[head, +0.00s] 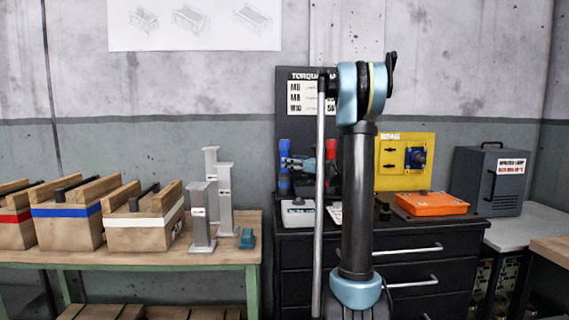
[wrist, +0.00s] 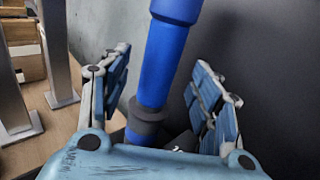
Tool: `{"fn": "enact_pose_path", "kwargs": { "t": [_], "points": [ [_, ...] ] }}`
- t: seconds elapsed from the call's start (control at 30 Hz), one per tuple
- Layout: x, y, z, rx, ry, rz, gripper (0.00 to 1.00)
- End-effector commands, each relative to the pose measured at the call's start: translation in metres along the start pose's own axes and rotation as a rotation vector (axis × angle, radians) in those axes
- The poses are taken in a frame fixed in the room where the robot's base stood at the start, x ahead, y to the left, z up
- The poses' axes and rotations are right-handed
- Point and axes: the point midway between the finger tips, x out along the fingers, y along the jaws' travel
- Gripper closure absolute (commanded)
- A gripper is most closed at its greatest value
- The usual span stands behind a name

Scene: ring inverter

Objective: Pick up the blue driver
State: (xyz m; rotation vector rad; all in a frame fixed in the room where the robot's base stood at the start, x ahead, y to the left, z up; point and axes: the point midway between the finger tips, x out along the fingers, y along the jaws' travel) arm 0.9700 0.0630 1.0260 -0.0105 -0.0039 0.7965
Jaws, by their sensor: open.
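The blue driver (head: 284,165) stands upright at the left edge of the dark torque board (head: 294,135) in the head view. In the wrist view the blue driver (wrist: 168,60) has a thick blue body and a dark collar below. My gripper (wrist: 164,88) is open, with one finger pad on each side of the driver and visible gaps to both. In the head view my gripper (head: 297,165) is in front of the board, beside the blue driver and partly overlapping it. The driver's lower end is partly hidden by my gripper.
A red driver (head: 331,152) stands right of my gripper, partly behind my arm. The wooden bench (head: 225,250) at left holds crates and grey metal posts (head: 201,222).

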Motion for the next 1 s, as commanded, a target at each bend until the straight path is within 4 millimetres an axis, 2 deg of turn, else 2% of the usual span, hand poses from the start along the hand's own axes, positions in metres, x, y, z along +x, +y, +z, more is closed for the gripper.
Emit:
{"fn": "enact_pose_path", "kwargs": {
  "t": [0.33, 0.6, 0.83, 0.87, 1.0],
  "points": [
    [0.043, 0.0, 0.001, 0.0, 0.0, 0.002, 0.42],
    [0.047, -0.001, 0.001, 0.0, 0.0, 0.0, 0.42],
    [0.047, -0.001, 0.001, 0.0, 0.0, 0.0, 0.94],
    [0.047, -0.001, 0.001, 0.0, 0.0, 0.0, 0.97],
    [0.047, -0.001, 0.001, 0.001, -0.001, 0.0, 0.97]
  ]
}}
